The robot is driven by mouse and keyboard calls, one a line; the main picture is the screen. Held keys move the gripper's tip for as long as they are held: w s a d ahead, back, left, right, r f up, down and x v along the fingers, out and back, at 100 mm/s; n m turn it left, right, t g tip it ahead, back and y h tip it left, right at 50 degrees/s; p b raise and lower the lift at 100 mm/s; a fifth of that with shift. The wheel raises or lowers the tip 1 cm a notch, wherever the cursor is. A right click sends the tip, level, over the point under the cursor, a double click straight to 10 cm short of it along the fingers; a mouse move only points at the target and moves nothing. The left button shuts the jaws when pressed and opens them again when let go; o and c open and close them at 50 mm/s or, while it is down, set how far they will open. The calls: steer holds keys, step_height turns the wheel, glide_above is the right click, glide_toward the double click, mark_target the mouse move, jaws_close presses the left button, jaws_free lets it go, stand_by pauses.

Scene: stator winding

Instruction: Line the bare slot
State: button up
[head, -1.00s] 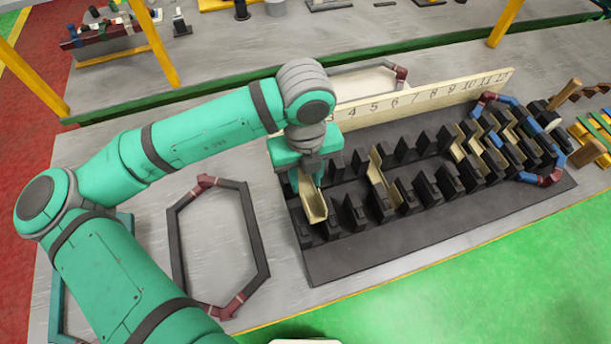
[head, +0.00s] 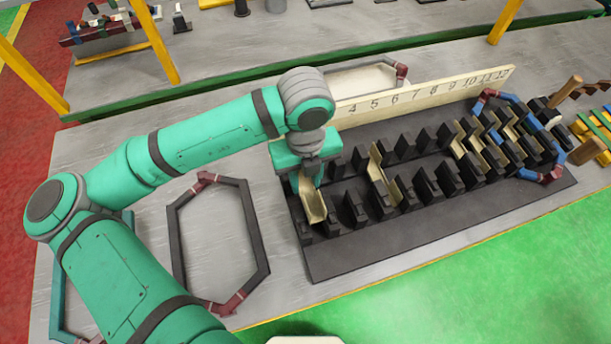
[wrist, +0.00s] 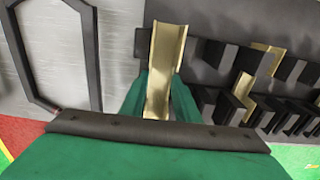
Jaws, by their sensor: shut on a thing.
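My gripper (head: 312,182) is shut on a cream-gold channel-shaped liner (head: 314,209) at the left end of the black slotted block (head: 350,255). In the wrist view the liner (wrist: 166,50) stands out between the green fingers of my gripper (wrist: 160,95). The liner is among the leftmost black teeth; whether it is seated on the slot floor cannot be told. Another liner (head: 379,170) sits in a slot further right, and several more are toward the right end. My gripper hides part of the leftmost slots.
A numbered cream strip (head: 430,97) stands behind the block. A blue and red coil (head: 548,150) lies over the right-end slots. A dark hexagonal coil (head: 258,235) lies on the grey table left of the block. Wooden-handled tools (head: 583,150) are at far right.

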mark_target(306, 187)
steer(key=shift+f, duration=3.3)
stand_by(0.5)
steer(key=o, duration=0.9)
steer(key=shift+r, duration=0.9)
steer(key=shift+r, duration=3.7)
step_height(306, 187, up, 11)
steer(key=shift+f, duration=0.1)
